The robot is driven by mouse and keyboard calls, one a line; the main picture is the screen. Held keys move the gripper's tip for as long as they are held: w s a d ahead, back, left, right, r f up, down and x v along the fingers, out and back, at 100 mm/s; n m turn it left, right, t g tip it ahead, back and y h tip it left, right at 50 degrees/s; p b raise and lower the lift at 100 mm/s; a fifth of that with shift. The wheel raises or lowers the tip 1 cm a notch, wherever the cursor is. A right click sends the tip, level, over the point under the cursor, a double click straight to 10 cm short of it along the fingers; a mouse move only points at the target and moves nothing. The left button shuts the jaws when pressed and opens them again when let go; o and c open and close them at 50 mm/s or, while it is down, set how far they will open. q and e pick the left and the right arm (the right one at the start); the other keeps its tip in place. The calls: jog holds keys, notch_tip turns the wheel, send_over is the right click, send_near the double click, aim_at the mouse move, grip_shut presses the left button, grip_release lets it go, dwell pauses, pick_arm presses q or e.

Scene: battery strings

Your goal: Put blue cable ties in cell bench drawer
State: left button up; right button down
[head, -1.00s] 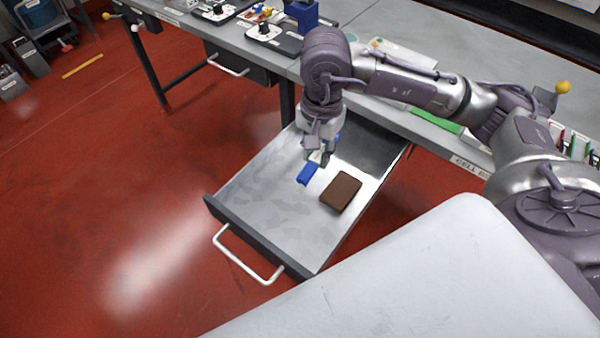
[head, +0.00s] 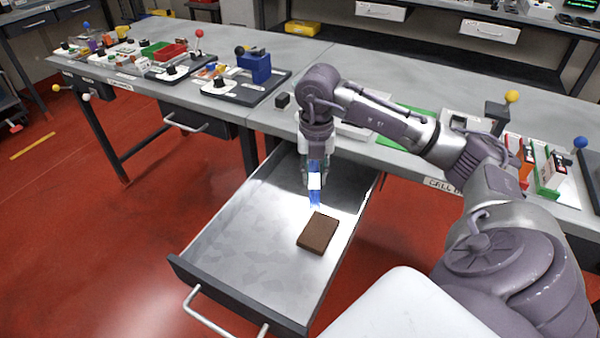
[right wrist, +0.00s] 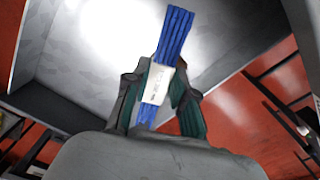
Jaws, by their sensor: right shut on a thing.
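The blue cable ties (head: 315,196) are a bundle with a white label band around the middle. My right gripper (head: 314,180) is shut on the bundle at the band. It holds the bundle upright over the open cell bench drawer (head: 235,235), towards the bench end. In the right wrist view the blue bundle (right wrist: 175,35) sticks out beyond the fingers (right wrist: 157,88), with the pale drawer floor behind it. I cannot tell whether its lower end touches the drawer floor. My left gripper is out of view.
A brown block (head: 318,233) lies in the drawer, close to the bundle on the near side. The rest of the drawer floor is clear. The bench top (head: 330,85) above holds trays, a blue holder (head: 254,67) and coloured racks.

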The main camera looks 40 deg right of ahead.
jog(key=d+m, duration=0.3)
jog(key=m, duration=0.2)
send_over(275, 211)
notch_tip(275, 211, down, 8)
jog(key=shift+r+p, duration=0.1)
jog(key=shift+p, duration=0.3)
notch_tip(275, 211, down, 4)
jog(key=shift+r, duration=0.15)
jog(key=shift+f, duration=0.2)
jog(key=c, duration=1)
grip_release()
jog(key=shift+f, duration=0.1)
jog(key=shift+o, duration=0.2)
